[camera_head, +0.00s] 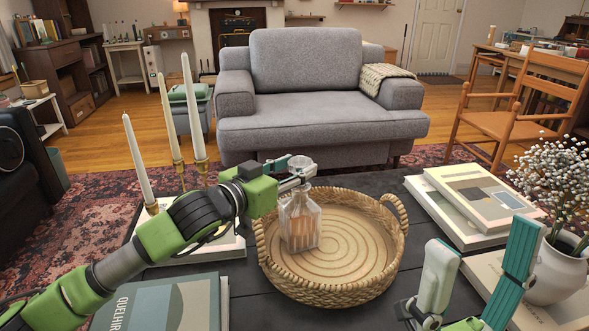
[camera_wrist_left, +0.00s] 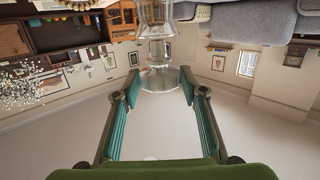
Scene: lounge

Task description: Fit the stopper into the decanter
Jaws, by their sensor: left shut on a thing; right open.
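The clear glass decanter (camera_head: 301,228) stands upright inside a round wicker tray (camera_head: 335,297). My left gripper (camera_head: 297,181) is at the top of the decanter, shut on the clear glass stopper (camera_head: 301,164). The stopper's head shows just above the fingers, over the decanter's neck. The fingers hide the join, so I cannot tell whether the stopper is seated. In the left wrist view, clear glass (camera_wrist_left: 160,77) shows between the teal fingers. My right gripper (camera_head: 484,236) is open and empty at the lower right, apart from the tray.
Three white candles (camera_head: 192,106) in brass holders stand behind my left arm. Books (camera_head: 472,200) lie right of the tray, and a white vase (camera_head: 556,268) of small flowers stands at the far right. A grey-green book (camera_head: 165,302) lies at the front left. The tray's right half is empty.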

